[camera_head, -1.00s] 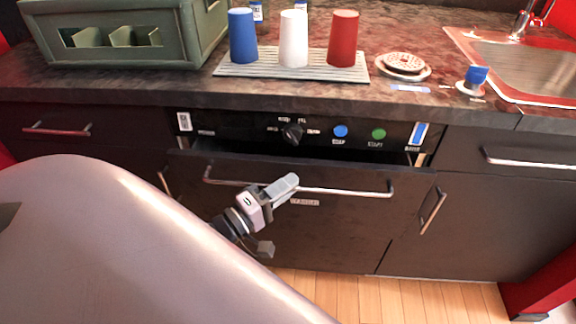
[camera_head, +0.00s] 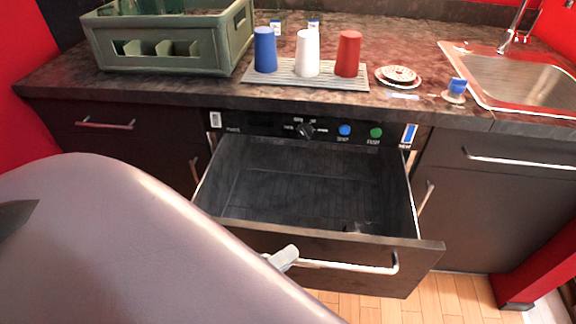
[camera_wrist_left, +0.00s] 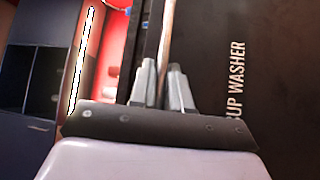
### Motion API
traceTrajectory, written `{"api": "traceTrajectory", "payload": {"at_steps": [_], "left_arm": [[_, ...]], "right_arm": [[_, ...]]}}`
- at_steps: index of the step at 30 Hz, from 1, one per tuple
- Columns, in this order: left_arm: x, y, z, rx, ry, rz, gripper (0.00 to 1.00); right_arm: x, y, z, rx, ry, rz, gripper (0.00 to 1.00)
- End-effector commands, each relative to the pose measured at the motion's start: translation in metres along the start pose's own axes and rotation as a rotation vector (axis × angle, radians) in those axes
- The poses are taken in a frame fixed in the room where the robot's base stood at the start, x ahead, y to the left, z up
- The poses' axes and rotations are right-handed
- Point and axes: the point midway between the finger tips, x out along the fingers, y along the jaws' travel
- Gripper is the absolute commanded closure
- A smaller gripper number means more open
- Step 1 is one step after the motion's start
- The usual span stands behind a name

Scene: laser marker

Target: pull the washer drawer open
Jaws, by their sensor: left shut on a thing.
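The washer drawer (camera_head: 300,185) is pulled well out below the control panel, and its dark inside shows. Its front (camera_head: 420,262) carries a long metal handle (camera_head: 345,267). My left gripper (camera_head: 284,258) is at the left part of the handle, mostly hidden behind my own pale arm cover. In the left wrist view the two fingers (camera_wrist_left: 161,85) are shut on the handle bar (camera_wrist_left: 165,45), beside the "CUP WASHER" lettering on the drawer front. My right gripper is not in view.
The control panel (camera_head: 310,130) has a knob and blue and green buttons. On the counter above stand a green crate (camera_head: 170,55), a ribbed mat (camera_head: 300,83) with blue, white and red cups, a small plate (camera_head: 398,77) and a sink (camera_head: 520,75). Wooden floor (camera_head: 440,295) shows below.

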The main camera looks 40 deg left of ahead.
Motion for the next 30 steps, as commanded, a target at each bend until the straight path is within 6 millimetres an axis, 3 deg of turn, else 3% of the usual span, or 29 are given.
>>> {"api": "traceTrajectory", "payload": {"at_steps": [6,12,30], "left_arm": [[-0.032,0.01,0.03,-0.002,0.0,-0.004,1.0],[-0.05,0.014,0.049,-0.001,0.001,-0.002,1.0],[-0.059,0.016,0.058,0.0,0.001,0.0,1.0]], "right_arm": [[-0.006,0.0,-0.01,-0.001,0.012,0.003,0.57],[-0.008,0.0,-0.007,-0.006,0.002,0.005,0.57],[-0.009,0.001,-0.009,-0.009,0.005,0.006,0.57]]}}
